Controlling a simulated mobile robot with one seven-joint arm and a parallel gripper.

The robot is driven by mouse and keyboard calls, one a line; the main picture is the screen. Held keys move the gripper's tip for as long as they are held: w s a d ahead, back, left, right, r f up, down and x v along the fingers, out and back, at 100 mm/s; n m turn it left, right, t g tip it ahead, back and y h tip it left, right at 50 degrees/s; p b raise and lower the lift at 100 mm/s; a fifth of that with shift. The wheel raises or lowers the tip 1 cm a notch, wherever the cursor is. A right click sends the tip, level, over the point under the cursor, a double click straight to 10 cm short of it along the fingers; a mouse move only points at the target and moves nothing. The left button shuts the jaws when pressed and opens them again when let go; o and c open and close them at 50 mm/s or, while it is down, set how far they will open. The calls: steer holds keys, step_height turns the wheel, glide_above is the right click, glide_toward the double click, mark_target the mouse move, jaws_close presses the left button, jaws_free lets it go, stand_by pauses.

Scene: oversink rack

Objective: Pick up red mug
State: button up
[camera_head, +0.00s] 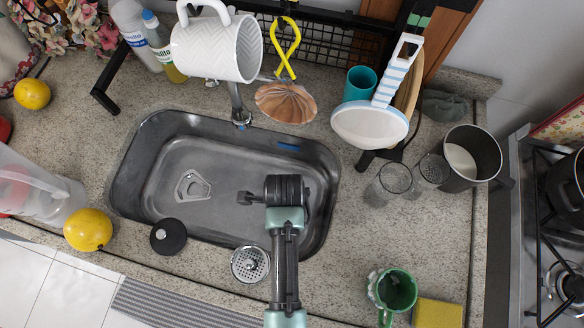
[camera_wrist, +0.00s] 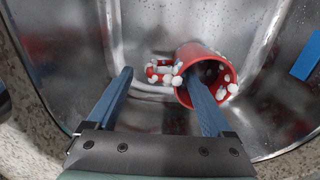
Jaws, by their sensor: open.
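The red mug (camera_wrist: 193,57) lies on its side on the sink floor in the wrist view, its mouth facing lower right. White blobs cover parts of its rim and of its handle (camera_wrist: 158,72), which points left. My gripper (camera_wrist: 158,77) is open, with two blue fingers above the sink. The right finger overlaps the mug body in the picture; the handle shows between the fingertips. I cannot tell whether a finger touches the mug. In the head view the mug is hidden beneath my arm.
The steel sink (camera_head: 150,195) surrounds the work area. A metal triangular piece (camera_head: 193,186) lies in it. A black stopper (camera_head: 168,236) and a strainer (camera_head: 250,264) are near its front edge. A green mug (camera_head: 396,290) and glasses (camera_head: 392,180) stand at right. A rack hangs behind.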

steer(key=shift+w+f, duration=0.1)
steer(key=shift+f, duration=2.5)
jaws_close()
